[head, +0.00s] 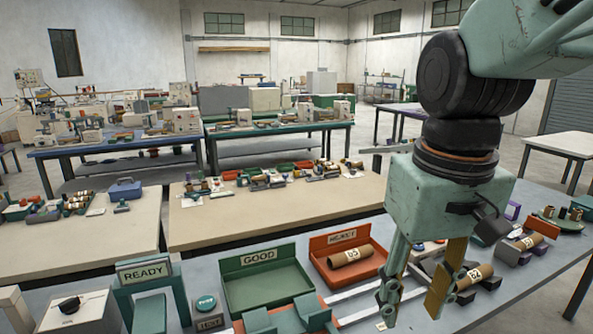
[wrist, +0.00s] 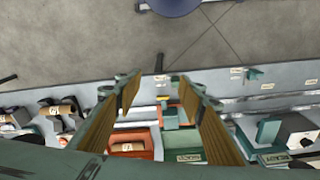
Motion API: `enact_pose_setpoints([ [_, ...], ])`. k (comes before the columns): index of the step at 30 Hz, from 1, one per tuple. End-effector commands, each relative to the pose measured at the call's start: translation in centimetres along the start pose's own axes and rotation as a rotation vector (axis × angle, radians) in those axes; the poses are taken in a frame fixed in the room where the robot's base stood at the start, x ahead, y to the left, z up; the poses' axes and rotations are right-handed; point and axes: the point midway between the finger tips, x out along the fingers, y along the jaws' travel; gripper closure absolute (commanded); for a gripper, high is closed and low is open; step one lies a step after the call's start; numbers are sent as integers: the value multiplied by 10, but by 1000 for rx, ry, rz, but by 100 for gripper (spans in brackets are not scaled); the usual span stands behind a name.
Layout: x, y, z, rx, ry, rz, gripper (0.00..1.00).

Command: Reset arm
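My gripper (head: 413,312) hangs from my arm at the right of the head view, pointing down over the grey workbench (head: 215,270). Its two fingers are spread apart. In the wrist view, the gripper (wrist: 157,84) shows both fingers apart with nothing held between them. A brown cardboard tube (head: 351,256) with a white label lies in the orange REJECT tray (head: 328,239), left of my gripper. Another labelled tube (head: 475,275) lies just right of the fingers, partly hidden by one finger.
The green GOOD tray (head: 258,252) is empty beside the REJECT tray. A READY sign (head: 142,271) and a teal button (head: 205,303) stand farther left. More tubes and fixtures (head: 520,246) sit at the right. Tan tables (head: 280,215) stand behind, across a gap.

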Motion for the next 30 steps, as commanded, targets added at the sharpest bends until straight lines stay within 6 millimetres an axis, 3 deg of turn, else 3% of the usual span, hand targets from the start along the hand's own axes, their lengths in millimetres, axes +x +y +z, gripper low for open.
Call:
enact_pose_setpoints([
  [13, -25, 10, 45, 52, 98, 4, 64],
  [30, -42, 16, 101, 114, 217, 11, 64],
])
